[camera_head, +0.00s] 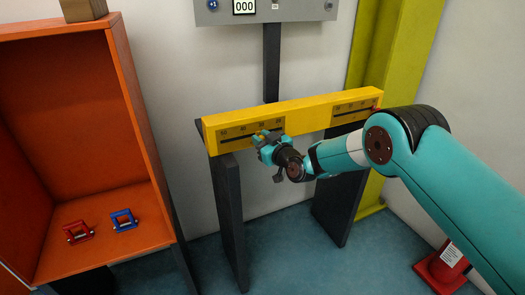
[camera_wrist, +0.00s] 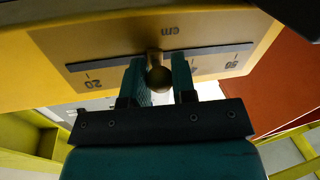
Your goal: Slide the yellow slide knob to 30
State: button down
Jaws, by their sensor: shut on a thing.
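The yellow slide knob (camera_wrist: 159,77), brassy in the wrist view, stands in a dark slot on the left scale panel (camera_head: 239,137) of a yellow beam. My gripper (camera_head: 266,137) has its two fingers on either side of the knob, shut on it. In the wrist view the scale (camera_wrist: 222,60) appears upside down, with 20 at left and 50 at right. The knob sits between these, left of a partly covered mark that looks like 40. My left finger covers the scale where 30 would lie, so the exact reading cannot be told. In the head view my gripper hides the knob.
The yellow beam (camera_head: 310,112) rests on dark legs, with a second scale (camera_head: 354,107) at its right. A grey panel (camera_head: 268,10) reading 000 hangs above. An orange cabinet (camera_head: 143,120) with red and blue handles stands left. A red object (camera_head: 440,272) lies at lower right.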

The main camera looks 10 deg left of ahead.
jog(key=shift+w+d+r, duration=0.1)
jog(key=shift+w+d, duration=0.35)
jog(key=shift+d, duration=0.15)
jog(key=c, duration=1.1)
grip_release()
jog(key=shift+o, duration=0.8)
jog(key=shift+r, duration=0.15)
jog(key=shift+d, duration=0.1)
jog(key=b+v, duration=0.5)
jog(key=v, duration=1.2)
jog(key=shift+s+d+f, duration=0.2)
jog(key=shift+d+f, duration=0.05)
jog(key=shift+f, duration=0.05)
